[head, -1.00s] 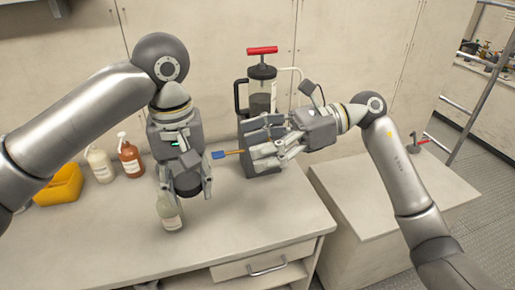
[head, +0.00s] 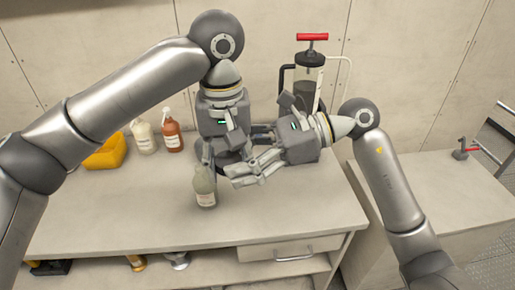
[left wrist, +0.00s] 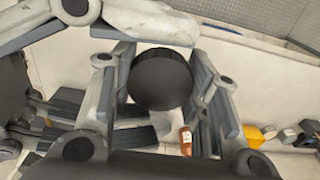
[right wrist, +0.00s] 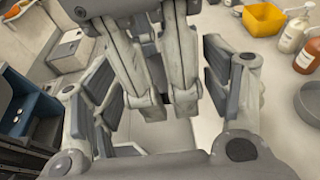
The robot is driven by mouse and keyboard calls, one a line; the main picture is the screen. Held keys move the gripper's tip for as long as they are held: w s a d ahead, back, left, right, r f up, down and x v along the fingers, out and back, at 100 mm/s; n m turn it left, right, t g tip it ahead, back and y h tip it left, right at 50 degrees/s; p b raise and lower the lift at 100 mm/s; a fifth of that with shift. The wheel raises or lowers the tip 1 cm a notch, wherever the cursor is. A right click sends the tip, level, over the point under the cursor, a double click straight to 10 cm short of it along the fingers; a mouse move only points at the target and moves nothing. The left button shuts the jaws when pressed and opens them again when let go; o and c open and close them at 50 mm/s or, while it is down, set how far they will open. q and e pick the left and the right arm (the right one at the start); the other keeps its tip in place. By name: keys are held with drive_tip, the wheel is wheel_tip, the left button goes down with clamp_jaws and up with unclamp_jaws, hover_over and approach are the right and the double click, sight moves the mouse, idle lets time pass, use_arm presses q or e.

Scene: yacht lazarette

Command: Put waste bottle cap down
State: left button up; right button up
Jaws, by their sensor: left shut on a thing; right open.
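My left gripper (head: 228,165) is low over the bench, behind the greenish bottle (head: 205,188). In the left wrist view its fingers (left wrist: 160,90) are closed around a round dark disc, which looks like the waste bottle cap (left wrist: 161,78). Whether the cap touches the bench cannot be told. The bottle stands upright with a pale label. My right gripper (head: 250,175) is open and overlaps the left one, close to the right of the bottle. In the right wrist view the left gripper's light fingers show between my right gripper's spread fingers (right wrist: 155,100).
The bench (head: 110,215) holds a yellow tub (head: 105,153), a white bottle (head: 143,136) and a red-brown bottle (head: 173,136). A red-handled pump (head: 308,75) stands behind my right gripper. A grey round dish (right wrist: 309,101) shows in the right wrist view. The front-left bench is clear.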

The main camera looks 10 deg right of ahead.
drive_tip(key=shift+a+f, duration=0.1)
drive_tip(key=shift+a, duration=0.15)
drive_tip(key=c, duration=1.1)
use_arm(q)
drive_tip(key=o, duration=1.3)
use_arm(e)
drive_tip(key=shift+s, duration=0.1)
use_arm(q)
drive_tip(key=shift+w, duration=0.1)
